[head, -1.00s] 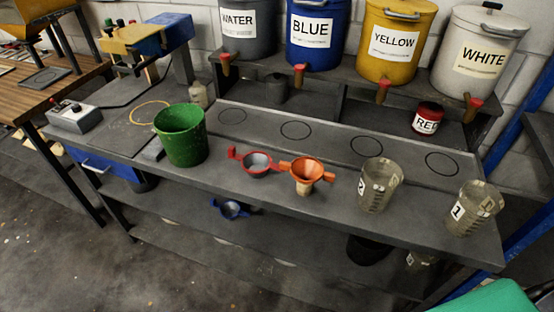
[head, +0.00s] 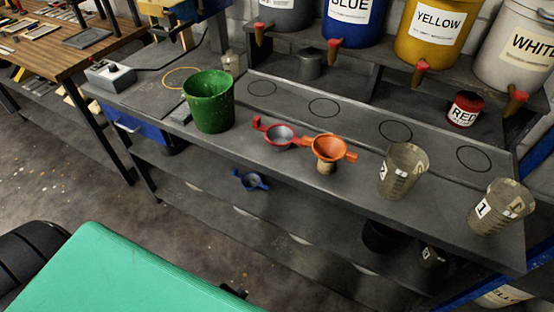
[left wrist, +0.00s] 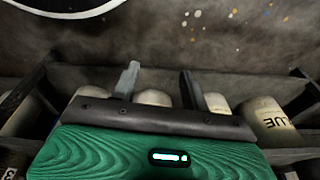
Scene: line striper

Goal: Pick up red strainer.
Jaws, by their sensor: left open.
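The red strainer (head: 280,137) lies on the front part of the dark bench, its handle pointing left and its bowl facing up. It sits between the green bucket (head: 209,101) on its left and the orange strainer (head: 329,149) close on its right. My left gripper (left wrist: 158,80) is open in the left wrist view, with nothing between its two fingers. The red strainer does not show in that view. The left gripper's fingers cannot be made out clearly in the head view. My right gripper is not in view.
Two clear measuring cups, one (head: 403,171) and another (head: 501,206), stand toward the bench's right end. A blue strainer (head: 250,180) lies on the lower shelf. A red pot (head: 465,108) and labelled drums, such as the yellow one (head: 433,32), stand behind.

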